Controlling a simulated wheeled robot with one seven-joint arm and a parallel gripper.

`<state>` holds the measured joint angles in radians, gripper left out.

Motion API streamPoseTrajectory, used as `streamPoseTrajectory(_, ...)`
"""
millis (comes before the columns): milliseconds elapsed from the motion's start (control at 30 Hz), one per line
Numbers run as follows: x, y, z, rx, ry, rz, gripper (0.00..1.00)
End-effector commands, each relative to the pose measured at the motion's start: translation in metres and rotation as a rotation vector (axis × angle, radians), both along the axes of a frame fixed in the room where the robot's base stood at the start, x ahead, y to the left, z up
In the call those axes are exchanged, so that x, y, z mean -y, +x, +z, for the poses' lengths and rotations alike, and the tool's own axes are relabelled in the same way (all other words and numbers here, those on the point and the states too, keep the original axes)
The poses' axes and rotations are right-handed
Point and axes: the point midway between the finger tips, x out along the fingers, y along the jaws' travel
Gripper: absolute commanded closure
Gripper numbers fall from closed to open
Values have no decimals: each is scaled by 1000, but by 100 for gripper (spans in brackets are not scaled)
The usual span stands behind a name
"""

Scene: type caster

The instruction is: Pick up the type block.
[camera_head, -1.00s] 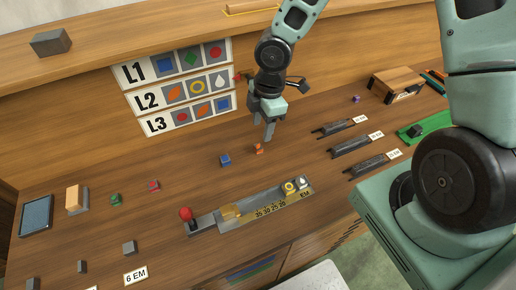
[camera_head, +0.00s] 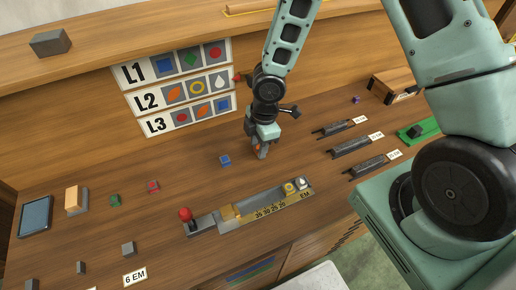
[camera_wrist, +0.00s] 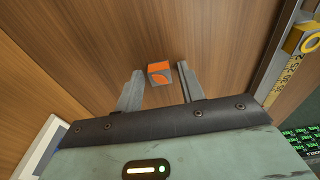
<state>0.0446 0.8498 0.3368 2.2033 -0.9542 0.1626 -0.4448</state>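A small type block (camera_wrist: 160,73) with an orange top and an orange leaf mark on a grey face sits on the wooden desk. In the wrist view it lies between and just beyond the tips of my gripper (camera_wrist: 161,78). The two fingers are apart with clear space between them. In the head view my gripper (camera_head: 262,153) points down at the desk, and its fingers hide most or all of this block. I cannot tell how high the tips are above the desk.
A blue block (camera_head: 225,160) stands just left of my gripper. A composing stick (camera_head: 250,208) with a red knob lies in front, holding blocks at its right end. Dark racks (camera_head: 350,146) stand to the right. Green (camera_head: 115,200) and red (camera_head: 153,186) blocks stand left.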

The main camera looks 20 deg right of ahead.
Motion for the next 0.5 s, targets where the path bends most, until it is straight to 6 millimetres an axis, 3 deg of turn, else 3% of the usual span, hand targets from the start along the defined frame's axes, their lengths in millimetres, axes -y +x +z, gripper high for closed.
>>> streamPoseTrajectory(33, 0, 0, 0, 0, 0, 0, 76)
streamPoseTrajectory(100, 0, 0, 0, 0, 0, 0, 96)
streamPoseTrajectory(133, 0, 0, 0, 0, 0, 0, 100)
streamPoseTrajectory(500, 0, 1, 9, 3, 1, -2, 100)
